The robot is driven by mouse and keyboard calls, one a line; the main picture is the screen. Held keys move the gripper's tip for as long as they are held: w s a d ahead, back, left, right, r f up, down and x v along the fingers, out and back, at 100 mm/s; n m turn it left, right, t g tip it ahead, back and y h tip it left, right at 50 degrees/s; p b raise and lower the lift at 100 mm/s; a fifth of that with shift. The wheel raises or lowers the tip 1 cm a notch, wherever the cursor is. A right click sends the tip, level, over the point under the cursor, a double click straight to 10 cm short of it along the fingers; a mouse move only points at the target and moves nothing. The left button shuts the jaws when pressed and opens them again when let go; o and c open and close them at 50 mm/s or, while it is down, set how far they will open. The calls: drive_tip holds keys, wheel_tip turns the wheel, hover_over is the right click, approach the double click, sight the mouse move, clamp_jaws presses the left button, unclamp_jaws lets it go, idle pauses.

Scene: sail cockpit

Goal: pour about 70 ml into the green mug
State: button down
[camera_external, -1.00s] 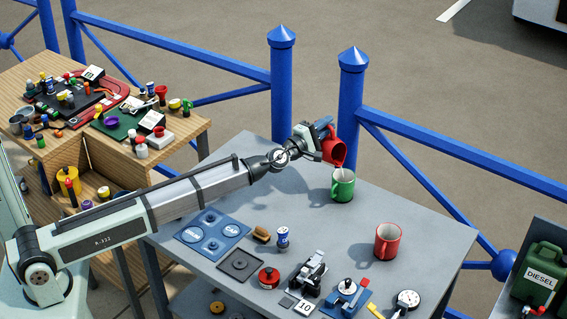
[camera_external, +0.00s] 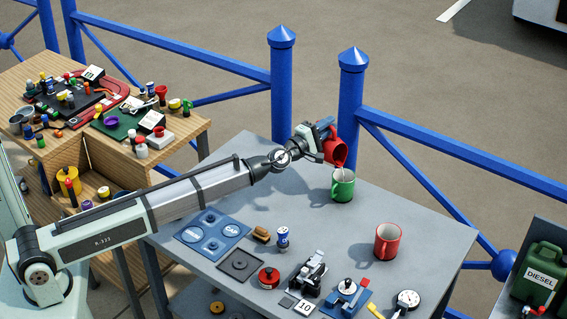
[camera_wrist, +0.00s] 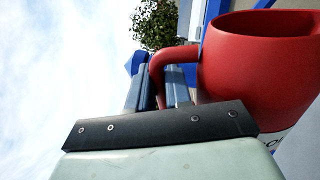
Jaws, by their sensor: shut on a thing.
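A red pouring vessel (camera_external: 334,150) with a handle is tilted, its mouth down and to the right, just above the green mug (camera_external: 343,186). The green mug stands upright on the grey table. My gripper (camera_external: 321,139) is shut on the red vessel. In the wrist view, the gripper's fingers (camera_wrist: 160,88) are at the handle of the red vessel (camera_wrist: 258,70), whose rim shows at the upper right. I cannot make out a stream of liquid, and the contents of both vessels are hidden.
Another red mug (camera_external: 388,241) stands upright to the right on the grey table (camera_external: 340,225). Blue plates (camera_external: 212,234), a blue-capped bottle (camera_external: 282,238) and several small tools lie toward the front. A blue railing (camera_external: 352,100) runs close behind the table.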

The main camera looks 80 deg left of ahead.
drive_tip(key=shift+w+d+r+m, duration=0.2)
drive_tip(key=shift+w+d+m, duration=0.05)
drive_tip(key=shift+d+m, duration=0.2)
idle(0.9)
drive_tip(key=a+n, duration=0.1)
drive_tip(key=s+a+f, duration=0.1)
drive_tip(key=a+n, duration=0.1)
drive_tip(key=shift+s+a+f+n, duration=0.15)
drive_tip(key=shift+s+f+n, duration=0.1)
drive_tip(key=shift+s+n, duration=0.15)
drive_tip(key=shift+s+a+f+n+g+y, duration=0.2)
drive_tip(key=shift+a+f+n, duration=0.15)
drive_tip(key=shift+n, duration=0.15)
drive_tip(key=shift+s+a+f+n+g+y, duration=0.1)
drive_tip(key=shift+a+f+n+y, duration=0.15)
drive_tip(key=shift+n, duration=0.2)
drive_tip(key=shift+s+a+f+n, duration=0.2)
drive_tip(key=shift+a+f+n, duration=0.2)
drive_tip(key=shift+f+n, duration=0.35)
idle(0.4)
drive_tip(key=shift+s+a+f+n+g+y, duration=0.25)
drive_tip(key=shift+a+f+n+g, duration=0.1)
drive_tip(key=shift+f+n, duration=0.3)
drive_tip(key=s+a+f+n+g, duration=0.2)
drive_tip(key=a+f+n, duration=0.5)
drive_tip(key=n, duration=0.4)
drive_tip(key=shift+s+f, duration=0.25)
drive_tip(key=shift+s, duration=0.5)
